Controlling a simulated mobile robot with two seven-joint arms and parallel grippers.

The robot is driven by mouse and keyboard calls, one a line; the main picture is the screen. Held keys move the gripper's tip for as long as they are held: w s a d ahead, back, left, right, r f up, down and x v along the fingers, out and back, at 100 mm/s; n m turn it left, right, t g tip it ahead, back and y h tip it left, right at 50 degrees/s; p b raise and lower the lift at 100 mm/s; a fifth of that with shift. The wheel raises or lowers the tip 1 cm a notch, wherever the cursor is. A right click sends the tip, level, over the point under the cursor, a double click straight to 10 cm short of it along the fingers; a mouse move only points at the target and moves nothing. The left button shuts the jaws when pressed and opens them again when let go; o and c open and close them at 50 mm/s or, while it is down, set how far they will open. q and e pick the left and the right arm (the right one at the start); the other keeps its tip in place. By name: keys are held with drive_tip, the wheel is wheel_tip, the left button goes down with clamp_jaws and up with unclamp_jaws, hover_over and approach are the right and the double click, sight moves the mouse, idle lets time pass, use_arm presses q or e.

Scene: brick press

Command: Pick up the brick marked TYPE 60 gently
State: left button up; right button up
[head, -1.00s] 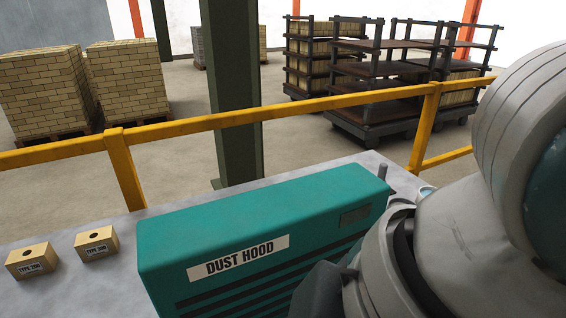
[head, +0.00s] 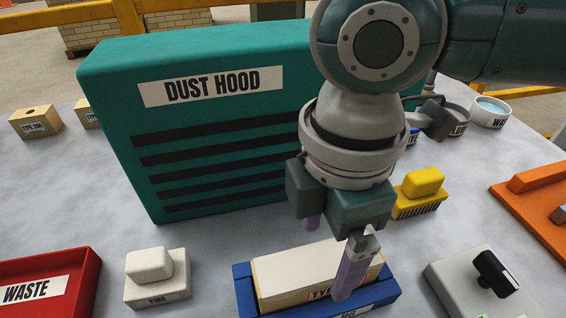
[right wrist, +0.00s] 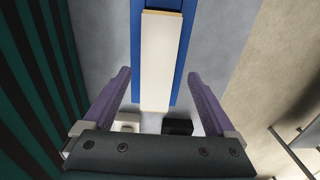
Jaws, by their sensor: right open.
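A long cream brick (head: 290,275) lies in a blue holder (head: 246,293) at the bottom middle of the head view. The brick's front label starts with "TYP"; the rest is hidden behind a finger of my right gripper. My right gripper (head: 332,250) is open above the brick, its purple fingers pointing down. In the right wrist view the brick (right wrist: 161,60) lies between and beyond the spread fingers of the right gripper (right wrist: 160,88), within the blue holder (right wrist: 188,30). I see no contact with the brick. My left gripper is not in view.
The teal dust hood (head: 210,110) stands close behind the holder. A red waste tray (head: 85,270) and a white block (head: 158,280) are left. A yellow brush (head: 422,187), a grey box with a black knob (head: 470,265) and an orange tray (head: 530,200) are right.

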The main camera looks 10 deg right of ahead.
sight(318, 261)
wheel_tip(318, 261, down, 4)
drive_tip(key=shift+w+a+f, duration=0.15)
drive_tip(key=shift+f, duration=0.05)
drive_tip(key=shift+c, duration=0.3)
drive_tip(key=c, duration=1.2)
drive_tip(key=shift+c, duration=0.4)
drive_tip(key=shift+r, duration=0.15)
